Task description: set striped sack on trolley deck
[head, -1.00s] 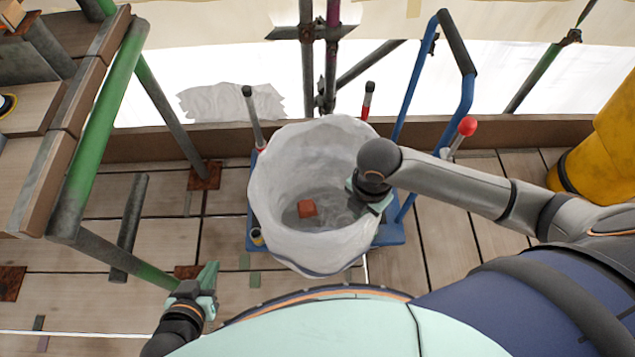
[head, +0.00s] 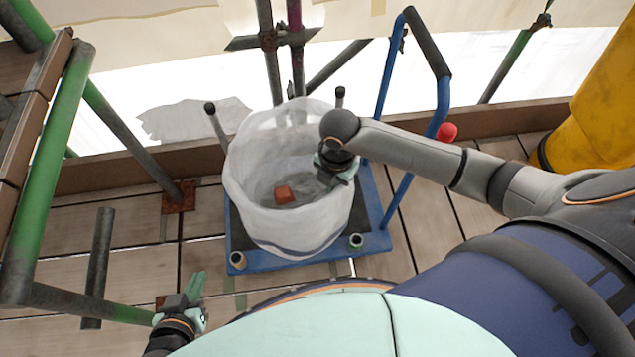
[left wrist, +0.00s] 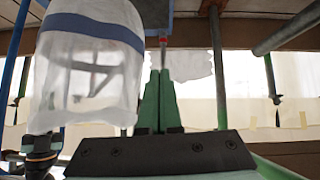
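The striped sack (head: 245,185) is a white, open-topped bag with a blue band near its base and a reddish block (head: 284,194) inside. It is upright over the blue trolley deck (head: 372,243); I cannot tell whether its base touches. The left wrist view shows the sack (left wrist: 88,75) inverted, band at the top. My right gripper (head: 336,172) is at the sack's right rim and appears shut on it; the fingertips are partly hidden. My left gripper (head: 194,288) is apart from the sack, low left. Its fingers (left wrist: 154,100) are together and empty.
Short posts with dark caps (head: 211,109) stand at the deck corners. A blue handle (head: 443,95) rises at the right, with a red knob (head: 447,131) near it. Green scaffold tubes (head: 55,140) block the left. A yellow object (head: 590,125) stands far right.

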